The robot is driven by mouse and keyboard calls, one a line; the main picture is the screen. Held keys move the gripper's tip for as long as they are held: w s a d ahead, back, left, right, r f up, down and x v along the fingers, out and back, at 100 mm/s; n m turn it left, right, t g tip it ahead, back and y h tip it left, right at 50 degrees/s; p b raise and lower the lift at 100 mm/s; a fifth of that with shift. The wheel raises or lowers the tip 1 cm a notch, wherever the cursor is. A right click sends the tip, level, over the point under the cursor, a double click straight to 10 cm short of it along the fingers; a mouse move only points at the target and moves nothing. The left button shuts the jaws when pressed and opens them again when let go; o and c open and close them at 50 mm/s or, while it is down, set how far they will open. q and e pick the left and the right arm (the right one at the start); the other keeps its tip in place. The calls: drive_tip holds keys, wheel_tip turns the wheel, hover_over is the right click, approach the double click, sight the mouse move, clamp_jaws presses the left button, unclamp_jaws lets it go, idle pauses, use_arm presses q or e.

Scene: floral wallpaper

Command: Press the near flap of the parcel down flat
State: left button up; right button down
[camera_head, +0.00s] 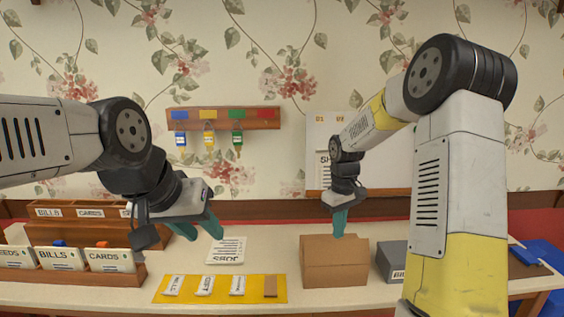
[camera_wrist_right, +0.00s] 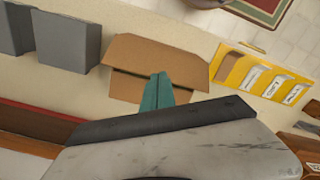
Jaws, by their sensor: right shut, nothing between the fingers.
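The parcel (camera_head: 335,272) is a brown cardboard box on the table, right of centre in the head view. Its near flap (camera_wrist_right: 155,55) shows in the right wrist view as a broad brown panel, with a darker strip between it and the parcel's far part (camera_wrist_right: 125,88). The flap looks tilted up, but its exact angle is hard to tell. My right gripper (camera_head: 339,234) is shut and empty, its teal fingertips pointing down over the parcel; they also show in the right wrist view (camera_wrist_right: 160,80). Contact cannot be told. My left gripper (camera_head: 205,237) is open and empty, left of the parcel.
A yellow mat (camera_head: 160,297) with several labelled cards lies left of the parcel, with a printed sheet (camera_head: 226,251) behind it. A grey box (camera_head: 390,262) stands close on the parcel's right. Card trays (camera_head: 60,275) stand at the left. A key rack (camera_head: 260,118) hangs on the wall.

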sight(337, 246)
drive_tip(key=shift+f, duration=0.1)
idle(0.4)
drive_tip(key=shift+f, duration=0.9)
drive_tip(key=shift+r, duration=2.5)
drive_tip(key=shift+s+r, duration=0.1)
drive_tip(key=shift+r, duration=0.1)
drive_tip(key=s+r+m+t, duration=0.2)
drive_tip(key=s+r+t, duration=0.1)
drive_tip(key=s+r, duration=0.7)
drive_tip(key=s+a+r+m+t+y, duration=0.1)
drive_tip(key=s+r+m, duration=0.1)
drive_tip(key=s, duration=0.5)
drive_tip(key=s+a+r+m+t+y, duration=0.1)
drive_tip(key=s+t, duration=0.1)
drive_tip(key=s, duration=0.5)
drive_tip(key=shift+s+r+m, duration=0.3)
drive_tip(key=shift+r+m, duration=0.1)
